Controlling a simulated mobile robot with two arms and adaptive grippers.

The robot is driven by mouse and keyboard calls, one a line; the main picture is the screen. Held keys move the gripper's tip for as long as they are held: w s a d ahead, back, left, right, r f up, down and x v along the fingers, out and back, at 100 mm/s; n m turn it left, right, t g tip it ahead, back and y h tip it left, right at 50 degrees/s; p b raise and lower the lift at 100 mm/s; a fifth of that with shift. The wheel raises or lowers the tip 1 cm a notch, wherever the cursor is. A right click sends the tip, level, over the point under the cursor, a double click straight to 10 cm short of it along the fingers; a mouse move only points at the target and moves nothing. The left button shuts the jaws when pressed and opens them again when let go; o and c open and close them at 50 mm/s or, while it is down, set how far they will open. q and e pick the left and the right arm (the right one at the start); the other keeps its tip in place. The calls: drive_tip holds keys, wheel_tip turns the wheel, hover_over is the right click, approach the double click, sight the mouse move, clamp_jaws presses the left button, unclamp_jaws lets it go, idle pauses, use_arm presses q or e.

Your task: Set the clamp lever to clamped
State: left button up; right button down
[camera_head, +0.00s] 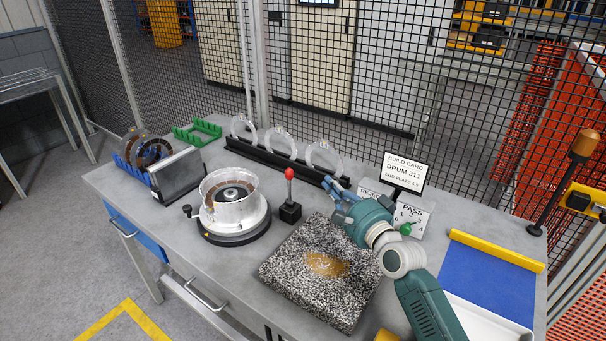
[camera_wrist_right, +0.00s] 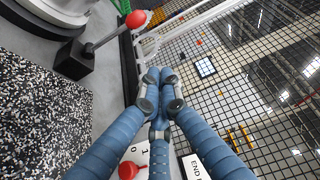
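The clamp lever (camera_head: 289,188) is a thin rod with a red ball on a small black base block (camera_head: 290,213). It stands nearly upright in the head view, right of the round drum fixture (camera_head: 232,205). The lever's red ball (camera_wrist_right: 136,18) and base (camera_wrist_right: 75,60) also show at the upper left of the right wrist view. My right gripper (camera_head: 335,190) is right of the lever, apart from it. In the wrist view its blue fingers (camera_wrist_right: 159,74) come together at the tips, with nothing seen between them. My left gripper is out of view.
A speckled black-and-white mat (camera_head: 287,265) lies in front of the lever. A black rack (camera_head: 270,160) with several rings stands behind. A build card (camera_head: 404,171) and a pass/reject panel (camera_head: 424,217) stand near my right gripper. A blue mat (camera_head: 490,280) lies at right.

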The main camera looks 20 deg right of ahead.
sight(290, 188)
drive_tip(key=w+a+p, duration=0.1)
drive_tip(key=w+a, duration=0.1)
drive_tip(key=w, duration=0.8)
use_arm(q)
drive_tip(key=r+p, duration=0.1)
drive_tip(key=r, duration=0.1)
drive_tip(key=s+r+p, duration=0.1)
drive_tip(key=p, duration=0.1)
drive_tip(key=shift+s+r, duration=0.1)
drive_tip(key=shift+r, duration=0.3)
use_arm(e)
drive_tip(key=s+a, duration=0.2)
drive_tip(key=a, duration=0.1)
drive_tip(key=shift+s+a, duration=0.1)
use_arm(q)
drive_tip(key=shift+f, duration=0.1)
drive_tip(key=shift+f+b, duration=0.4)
drive_tip(key=shift+b, duration=0.1)
use_arm(e)
drive_tip(key=shift+s+a+n, duration=0.2)
drive_tip(key=shift+a+n, duration=0.1)
